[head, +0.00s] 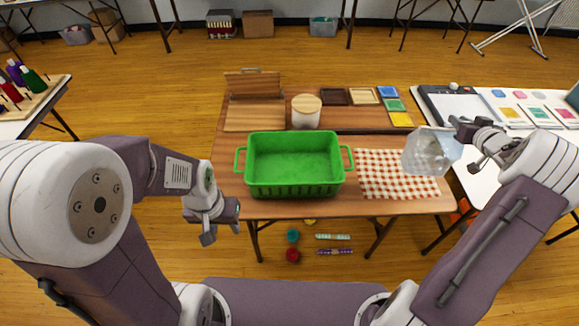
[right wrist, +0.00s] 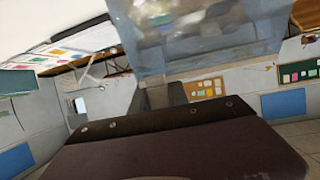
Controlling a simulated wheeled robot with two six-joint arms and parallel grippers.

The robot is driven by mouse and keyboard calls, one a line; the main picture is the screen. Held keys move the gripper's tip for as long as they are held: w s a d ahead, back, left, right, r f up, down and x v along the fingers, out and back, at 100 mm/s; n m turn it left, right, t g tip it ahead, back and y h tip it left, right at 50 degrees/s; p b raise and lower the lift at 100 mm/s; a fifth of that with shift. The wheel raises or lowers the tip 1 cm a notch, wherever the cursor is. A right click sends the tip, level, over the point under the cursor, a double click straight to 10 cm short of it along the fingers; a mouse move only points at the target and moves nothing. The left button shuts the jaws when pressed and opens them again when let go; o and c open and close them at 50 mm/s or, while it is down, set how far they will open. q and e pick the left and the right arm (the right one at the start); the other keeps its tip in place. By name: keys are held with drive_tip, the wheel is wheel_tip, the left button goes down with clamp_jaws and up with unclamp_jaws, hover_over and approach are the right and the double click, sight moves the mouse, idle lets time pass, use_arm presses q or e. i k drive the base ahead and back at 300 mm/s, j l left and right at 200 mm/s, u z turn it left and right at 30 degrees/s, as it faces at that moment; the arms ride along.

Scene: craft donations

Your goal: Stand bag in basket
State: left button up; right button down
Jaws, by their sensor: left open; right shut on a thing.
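A translucent, pale bag (head: 432,151) is held in the air by my right gripper (head: 462,133), above the right end of the wooden table. It also fills the upper middle of the right wrist view (right wrist: 205,35), with blurred contents showing through. The green basket (head: 295,190) stands on the table at the front middle, with a handle at each side, and looks empty. The bag is to the right of the basket and apart from it. My left gripper (head: 222,222) is open and empty, left of the basket at the table's front left.
A red checked cloth (head: 397,175) lies right of the basket. Behind stand a white jar with a wooden lid (head: 306,111), a wooden stand (head: 254,100) and small coloured trays (head: 394,104). A white table (head: 500,150) adjoins at right. Several small items (head: 334,237) lie on the floor.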

sight(293, 174)
drive_tip(key=j, duration=1.9)
